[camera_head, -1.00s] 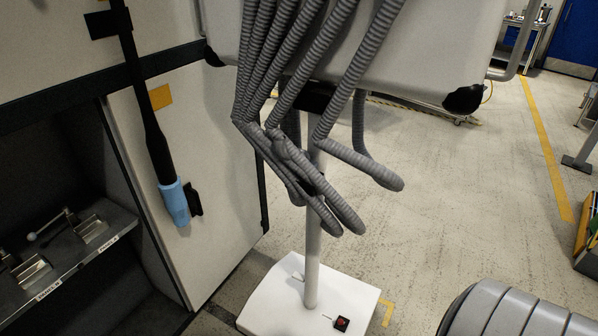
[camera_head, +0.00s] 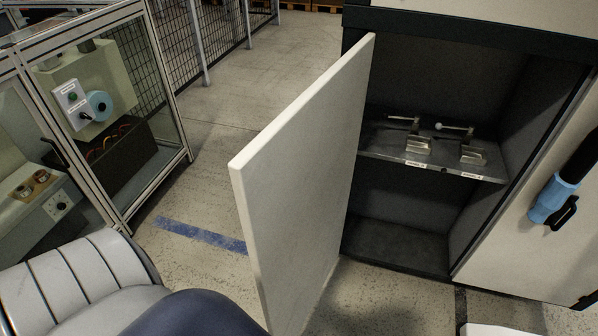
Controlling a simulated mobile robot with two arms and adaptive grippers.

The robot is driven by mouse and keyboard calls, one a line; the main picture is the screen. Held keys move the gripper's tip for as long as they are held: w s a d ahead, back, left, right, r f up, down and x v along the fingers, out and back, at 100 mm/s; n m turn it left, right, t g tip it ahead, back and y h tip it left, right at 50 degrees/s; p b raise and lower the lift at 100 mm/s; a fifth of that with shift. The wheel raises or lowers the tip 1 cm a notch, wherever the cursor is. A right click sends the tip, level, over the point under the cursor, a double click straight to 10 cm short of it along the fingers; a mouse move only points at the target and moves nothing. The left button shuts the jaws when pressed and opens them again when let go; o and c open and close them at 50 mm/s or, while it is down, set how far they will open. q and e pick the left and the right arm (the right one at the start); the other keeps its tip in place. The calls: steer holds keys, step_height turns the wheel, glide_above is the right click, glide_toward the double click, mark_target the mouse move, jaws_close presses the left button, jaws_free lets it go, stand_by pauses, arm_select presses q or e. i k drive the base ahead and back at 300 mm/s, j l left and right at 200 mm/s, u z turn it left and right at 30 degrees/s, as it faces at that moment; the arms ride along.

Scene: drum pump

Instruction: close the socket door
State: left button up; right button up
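The socket door (camera_head: 300,190) is a plain light-grey panel standing wide open, swung out toward me from the left side of a dark cabinet opening. Inside the cabinet is a shelf (camera_head: 375,152) carrying two metal sockets with levers, a left one (camera_head: 418,145) and a right one (camera_head: 473,154). Small labels sit on the shelf's front edge. The compartment below the shelf looks empty. Neither of my grippers shows in this view. A grey segmented part of mine and a dark rounded part fill the lower left, in front of the door's near bottom corner.
A blue-ended black tool (camera_head: 553,199) hangs on the cabinet's light side panel at the right. A glass-walled machine enclosure (camera_head: 165,120) stands at the left. Open floor (camera_head: 222,130) with a blue stripe (camera_head: 200,235) lies between it and the door.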

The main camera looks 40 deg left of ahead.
mark_target(292, 184)
steer(key=k+j+z, duration=0.1)
steer(key=k+j, duration=0.25)
steer(key=j, duration=0.25)
steer(key=k+j+z, duration=0.1)
steer(key=k+j, duration=0.3)
steer(key=j, duration=0.15)
steer(key=i+j, duration=0.1)
steer(key=j, duration=0.25)
steer(key=i+j+z, duration=0.1)
steer(key=j, duration=0.25)
steer(key=i+j, duration=0.1)
steer(key=j, duration=0.25)
